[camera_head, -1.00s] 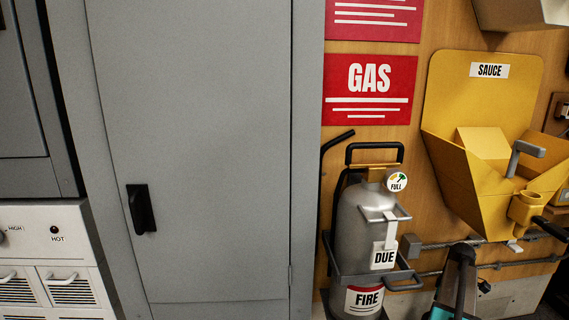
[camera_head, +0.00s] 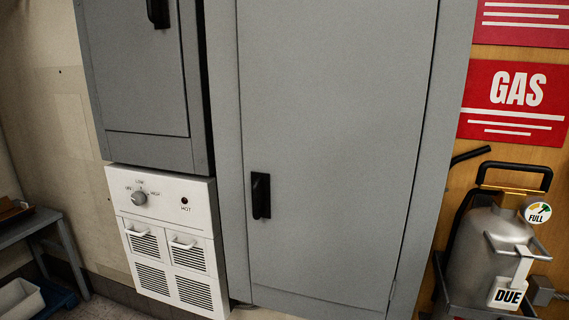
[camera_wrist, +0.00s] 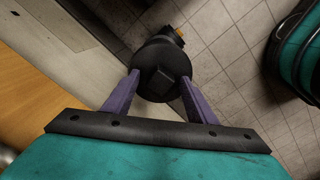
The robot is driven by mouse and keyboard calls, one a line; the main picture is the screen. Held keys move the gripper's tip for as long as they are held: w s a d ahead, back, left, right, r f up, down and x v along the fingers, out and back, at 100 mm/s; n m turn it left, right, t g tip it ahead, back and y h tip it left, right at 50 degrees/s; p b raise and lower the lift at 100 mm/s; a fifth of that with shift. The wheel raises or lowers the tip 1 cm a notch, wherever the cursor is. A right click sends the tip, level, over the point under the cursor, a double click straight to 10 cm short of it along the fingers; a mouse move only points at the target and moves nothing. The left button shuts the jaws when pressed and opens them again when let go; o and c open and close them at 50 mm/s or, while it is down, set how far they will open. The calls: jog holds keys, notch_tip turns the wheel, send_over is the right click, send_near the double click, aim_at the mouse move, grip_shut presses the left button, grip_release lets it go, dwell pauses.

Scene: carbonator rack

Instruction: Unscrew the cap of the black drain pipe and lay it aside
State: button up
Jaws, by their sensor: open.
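In the wrist view my gripper (camera_wrist: 160,82) has two purple fingers, set apart. A black round part (camera_wrist: 160,78) with a raised square in its middle shows between and beyond the fingertips. It looks like a capped end, and black structure with a small orange spot extends behind it towards the top. I cannot tell for sure that this is the drain pipe's cap, nor whether the fingers touch it. The drain pipe and my gripper do not show in the head view.
The head view shows a tall grey cabinet (camera_head: 335,140), a white heater panel (camera_head: 170,235), a grey metal cylinder (camera_head: 490,255) in a rack at right, and a low bench (camera_head: 40,225) at left. Tiled floor (camera_wrist: 235,60) lies below my gripper.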

jog(key=shift+p, duration=0.4)
dwell(0.4)
jog(key=m, duration=0.5)
jog(key=shift+m, duration=0.3)
jog(key=m, duration=0.5)
jog(key=shift+m, duration=0.4)
jog(key=shift+c, duration=0.3)
jog(key=c, duration=1)
jog(key=shift+w+a+n, duration=0.1)
jog(key=shift+a+n, duration=0.05)
jog(key=shift+n, duration=2.45)
